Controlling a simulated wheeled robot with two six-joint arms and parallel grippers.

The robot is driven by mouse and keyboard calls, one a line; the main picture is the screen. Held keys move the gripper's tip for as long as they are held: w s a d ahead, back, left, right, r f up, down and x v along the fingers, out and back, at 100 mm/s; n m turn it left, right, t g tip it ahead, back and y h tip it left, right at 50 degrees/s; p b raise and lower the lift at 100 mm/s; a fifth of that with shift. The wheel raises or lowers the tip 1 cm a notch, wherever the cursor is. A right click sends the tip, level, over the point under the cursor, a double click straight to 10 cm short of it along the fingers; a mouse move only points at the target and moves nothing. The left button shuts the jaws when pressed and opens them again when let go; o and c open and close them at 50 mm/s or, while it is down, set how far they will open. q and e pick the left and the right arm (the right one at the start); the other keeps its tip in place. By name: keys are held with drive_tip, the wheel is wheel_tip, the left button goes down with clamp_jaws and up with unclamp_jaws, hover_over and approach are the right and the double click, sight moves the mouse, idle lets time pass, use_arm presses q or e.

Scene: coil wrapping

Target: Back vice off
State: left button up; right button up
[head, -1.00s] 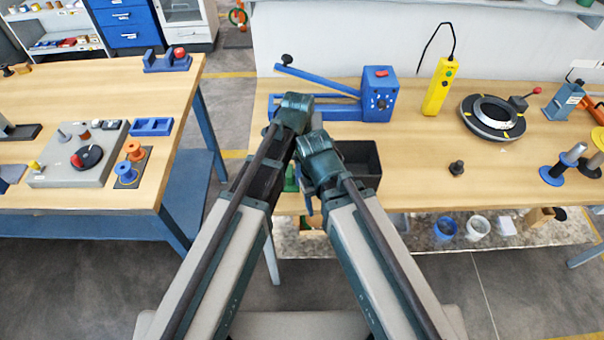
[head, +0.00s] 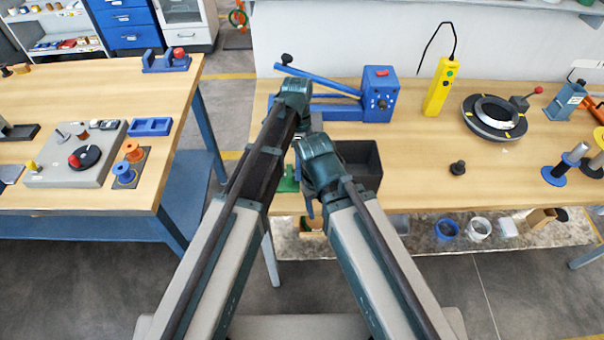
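A green piece (head: 289,180), perhaps the vice, shows between my two arms at the front edge of the right bench. Most of it is hidden, so its jaws and handle cannot be made out. My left gripper (head: 301,122) is at the end of the arm from the left, over the bench beyond the green piece. Its fingers are mostly hidden by the wrist. My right gripper (head: 310,207) is close beside the green piece, under its dark teal wrist. Whether either gripper is open or touches anything cannot be seen.
A black bin (head: 359,166) stands right of my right wrist. A blue lever machine (head: 380,95) is behind it. A yellow pendant (head: 440,86), a dark ring (head: 494,117) and a small black knob (head: 458,168) are farther right. The bench between bin and knob is clear.

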use_arm(q)
drive_tip(key=c, duration=0.5)
drive_tip(key=shift+s+r+t+p, duration=0.2)
drive_tip(key=shift+s+t+p, duration=0.15)
drive_tip(key=shift+t+p, duration=0.05)
drive_tip(key=shift+s+a+t, duration=0.1)
drive_tip(key=shift+s+t, duration=0.15)
drive_tip(key=shift+t, duration=0.25)
drive_tip(key=shift+f+t+p, duration=0.1)
drive_tip(key=shift+t+p, duration=0.25)
drive_tip(key=shift+t, duration=0.45)
drive_tip(key=shift+w, duration=0.25)
